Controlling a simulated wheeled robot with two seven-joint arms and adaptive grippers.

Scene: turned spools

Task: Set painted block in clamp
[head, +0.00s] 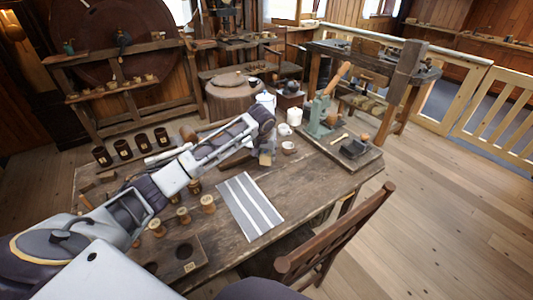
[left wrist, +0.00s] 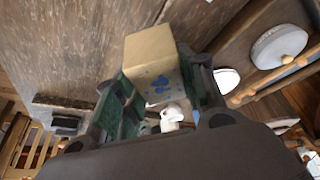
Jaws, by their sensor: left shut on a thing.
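The painted block (head: 266,159) is a tan block; in the left wrist view (left wrist: 152,58) it shows blue paint marks on one face. My left gripper (head: 262,146) is shut on it, with the block between its green-padded fingers. The gripper points down over the back part of the workbench, and I cannot tell how high the block is. A green metal device with a wooden handle (head: 319,120), which looks like the clamp, stands on a board to the right of the gripper. Its jaws are too small to make out. My right gripper is not in view.
The bench (head: 290,195) holds a striped grey-and-white mat (head: 249,206), wooden spools (head: 208,203), dark cups (head: 122,149), white mugs (head: 284,129) and a dark block (head: 354,148). A chair (head: 335,238) stands at the front edge. The bench right of the mat is clear.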

